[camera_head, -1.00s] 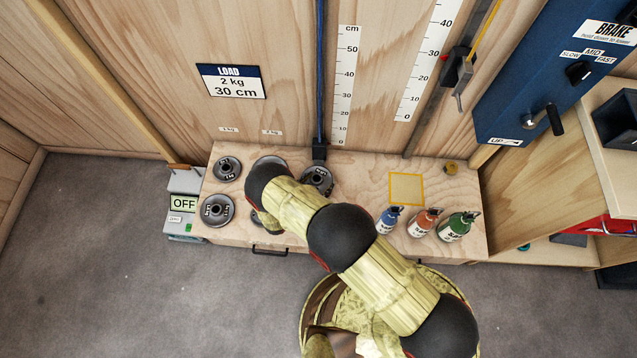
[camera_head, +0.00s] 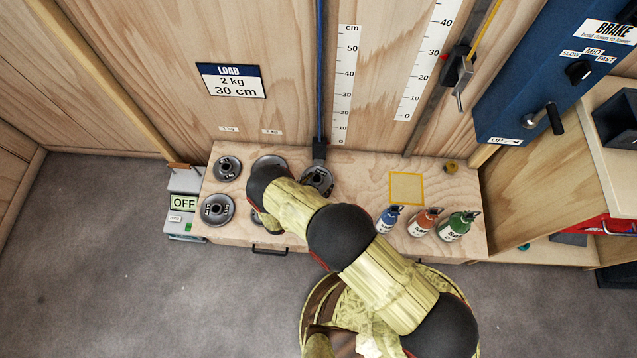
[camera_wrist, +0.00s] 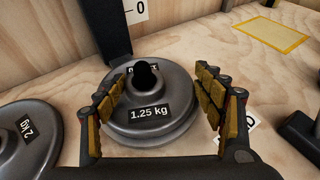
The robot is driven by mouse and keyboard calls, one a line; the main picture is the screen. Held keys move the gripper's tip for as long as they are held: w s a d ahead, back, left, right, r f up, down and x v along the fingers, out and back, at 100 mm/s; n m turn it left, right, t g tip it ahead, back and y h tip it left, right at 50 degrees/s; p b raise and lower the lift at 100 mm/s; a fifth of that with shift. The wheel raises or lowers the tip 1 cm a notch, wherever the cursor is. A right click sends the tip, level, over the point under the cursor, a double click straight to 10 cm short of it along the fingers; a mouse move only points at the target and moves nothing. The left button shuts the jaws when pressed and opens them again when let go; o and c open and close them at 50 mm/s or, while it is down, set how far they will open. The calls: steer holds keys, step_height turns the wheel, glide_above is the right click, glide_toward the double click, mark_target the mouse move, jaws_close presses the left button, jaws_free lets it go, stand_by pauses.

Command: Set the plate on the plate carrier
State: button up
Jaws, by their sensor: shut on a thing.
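A dark grey round plate labelled 1.25 kg (camera_wrist: 150,110) sits between the two fingers of my gripper (camera_wrist: 160,100) in the wrist view. The fingers, with yellow-brown pads, are shut on it from left and right. It has a dark round opening at its top. A wider grey disc edge shows just under it; I cannot tell whether this is the carrier. In the head view a grey disc (camera_head: 318,181) lies below a black block (camera_head: 319,150) at the foot of the blue line. My arm hides my gripper there.
A plate labelled 2 kg (camera_wrist: 22,145) lies to the left in the wrist view. Other grey plates (camera_head: 217,209) stand on the left of the wooden bench (camera_head: 350,165). A yellow square (camera_head: 406,188) is clear. Several coloured bottles (camera_head: 424,222) stand at the right front.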

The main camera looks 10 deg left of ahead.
steer(key=shift+a, duration=0.1)
steer(key=o, duration=1.8)
steer(key=shift+c, duration=0.2)
steer(key=shift+o, duration=0.3)
steer(key=shift+s+f, duration=0.1)
steer(key=shift+p+v, duration=0.7)
steer(key=shift+v, duration=4.2)
steer(key=shift+s+a+r, duration=0.15)
steer(key=shift+s+r, duration=0.1)
steer(key=shift+s, duration=0.2)
